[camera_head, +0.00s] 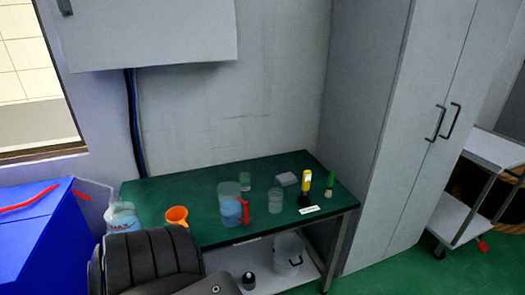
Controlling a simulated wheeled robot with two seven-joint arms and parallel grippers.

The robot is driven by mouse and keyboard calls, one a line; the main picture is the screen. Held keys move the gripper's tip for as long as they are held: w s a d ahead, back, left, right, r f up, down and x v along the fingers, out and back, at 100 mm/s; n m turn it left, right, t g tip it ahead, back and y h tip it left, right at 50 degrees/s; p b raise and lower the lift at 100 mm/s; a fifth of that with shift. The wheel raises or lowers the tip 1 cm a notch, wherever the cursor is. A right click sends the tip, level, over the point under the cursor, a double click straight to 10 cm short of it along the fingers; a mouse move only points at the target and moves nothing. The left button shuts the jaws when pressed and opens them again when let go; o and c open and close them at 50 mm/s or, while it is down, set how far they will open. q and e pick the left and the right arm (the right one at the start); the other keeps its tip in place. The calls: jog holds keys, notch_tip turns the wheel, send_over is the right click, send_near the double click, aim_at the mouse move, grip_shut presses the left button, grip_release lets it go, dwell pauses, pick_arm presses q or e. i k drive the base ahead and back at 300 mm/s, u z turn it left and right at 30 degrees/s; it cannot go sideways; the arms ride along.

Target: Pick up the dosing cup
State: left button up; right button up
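An orange cup (177,216) stands on the green table (205,180) near its left front. Several clear vessels stand on the same table: a larger jug with blue contents and a red handle (230,205), a clear beaker (275,200), and a small clear glass (245,181) behind them. No label shows which of these is the dosing cup. Neither of my grippers is in view.
A yellow-and-black bottle (306,188) and a green-topped item (329,184) stand at the table's right. A clear container (122,218) is at the left edge. A black ribbed form (150,262) covers the table's front left. A tall grey cabinet (385,130) adjoins the right.

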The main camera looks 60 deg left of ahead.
aim_at(245, 182)
jog(key=u, duration=0.4)
jog(key=i, duration=0.95)
jog(key=u, duration=1.25)
jog(key=i, duration=0.55)
jog(key=u, duration=0.4)
